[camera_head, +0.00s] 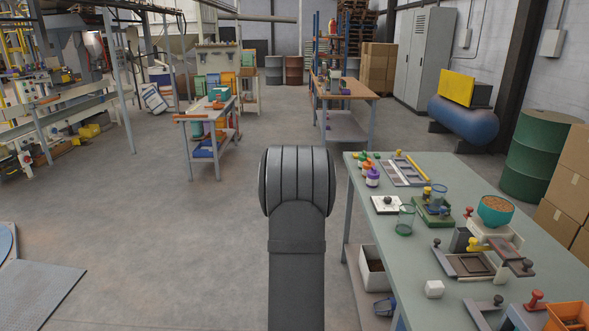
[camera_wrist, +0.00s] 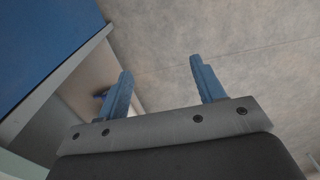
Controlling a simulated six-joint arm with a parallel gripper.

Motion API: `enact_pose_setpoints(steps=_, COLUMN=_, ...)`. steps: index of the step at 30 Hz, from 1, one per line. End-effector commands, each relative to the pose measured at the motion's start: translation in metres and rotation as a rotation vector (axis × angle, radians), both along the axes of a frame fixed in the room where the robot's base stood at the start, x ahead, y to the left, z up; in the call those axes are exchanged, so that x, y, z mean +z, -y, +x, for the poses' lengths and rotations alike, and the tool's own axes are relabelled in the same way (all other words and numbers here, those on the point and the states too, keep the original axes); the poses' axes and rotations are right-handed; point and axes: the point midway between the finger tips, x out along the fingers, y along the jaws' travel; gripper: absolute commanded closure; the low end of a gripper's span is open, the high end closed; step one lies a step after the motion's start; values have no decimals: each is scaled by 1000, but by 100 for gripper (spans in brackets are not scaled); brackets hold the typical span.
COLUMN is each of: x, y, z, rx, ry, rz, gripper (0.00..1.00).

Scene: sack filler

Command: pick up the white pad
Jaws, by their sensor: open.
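In the head view a flat white pad (camera_head: 386,204) with a small dark knob on it lies near the left edge of the green-grey bench (camera_head: 365,183), left of a clear green-tinted glass. A small white block (camera_head: 434,289) sits further forward on the same bench. My gripper (camera_wrist: 161,68) shows in the wrist view with its two blue fingers wide apart and nothing between them. Grey floor lies behind the fingers. The white pad is not in the wrist view. My gripper is not visible in the head view, so its distance from the pad cannot be told.
A clear glass (camera_head: 405,220), colored-top bottles (camera_head: 372,177), a scale with a teal bowl (camera_head: 495,211) and a framed dark tray (camera_head: 466,265) crowd the bench. A blue panel (camera_wrist: 45,40) fills the wrist view's upper left. Floor left of the bench is open.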

Motion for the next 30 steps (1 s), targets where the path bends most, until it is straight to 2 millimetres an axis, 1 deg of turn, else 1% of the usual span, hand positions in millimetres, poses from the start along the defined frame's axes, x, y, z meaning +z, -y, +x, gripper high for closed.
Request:
enact_pose_setpoints(steps=3, x=-2, y=-4, z=-1, rx=0, ry=0, rz=0, gripper=38)
enact_pose_setpoints(steps=11, x=-2, y=-5, z=-1, rx=-1, ry=0, rz=0, gripper=38)
enact_pose_setpoints(steps=12, x=-2, y=-5, z=-1, rx=-1, ry=0, rz=0, gripper=45)
enact_pose_setpoints(steps=13, x=-2, y=-4, z=-1, rx=-1, ry=0, rz=0, gripper=47)
enact_pose_setpoints(steps=20, x=-2, y=-4, z=-1, rx=-2, ry=0, rz=0, gripper=47)
enact_pose_setpoints(steps=22, x=1, y=0, z=1, rx=-20, ry=3, rz=-3, gripper=47)
enact_pose_setpoints(steps=23, x=4, y=4, z=3, rx=-37, ry=6, rz=-6, gripper=47)
enact_pose_setpoints(steps=26, x=23, y=30, z=15, rx=-155, ry=24, rz=-26, gripper=47)
enact_pose_setpoints(steps=29, x=56, y=76, z=29, rx=-362, ry=54, rz=-64, gripper=47)
enact_pose_setpoints(steps=30, x=71, y=99, z=33, rx=-461, ry=69, rz=-83, gripper=47)
